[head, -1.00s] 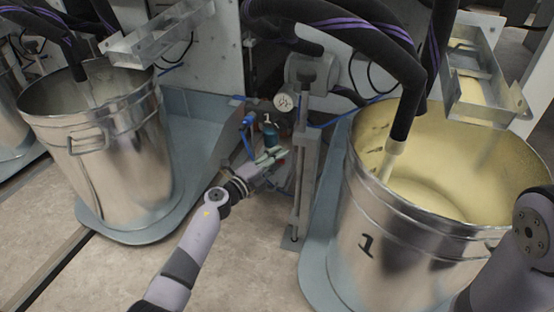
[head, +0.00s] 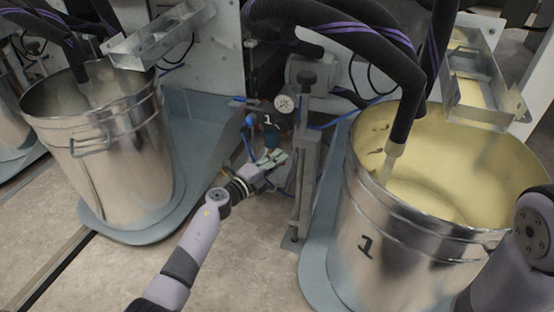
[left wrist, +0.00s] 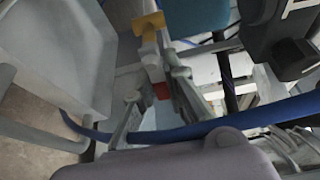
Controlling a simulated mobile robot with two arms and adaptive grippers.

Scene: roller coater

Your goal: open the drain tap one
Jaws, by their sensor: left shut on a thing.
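Drain tap one is low between the two steel drums, under a black tag marked 1 (head: 268,120). Its teal part (head: 271,139) shows just above my left gripper (head: 271,158). The teal part (left wrist: 195,14) also shows at the top of the left wrist view. There, a yellow piece (left wrist: 148,24) and a small red piece (left wrist: 161,91) sit at and beyond my fingers (left wrist: 155,98). My left gripper is shut on part of the tap; its fingers hide much of that part. My right gripper is out of view.
Drum 1 (head: 385,235) is at right, an unmarked drum (head: 110,150) at left. A blue hose (left wrist: 190,132) crosses close to my fingers. Floor (head: 245,260) in front is clear.

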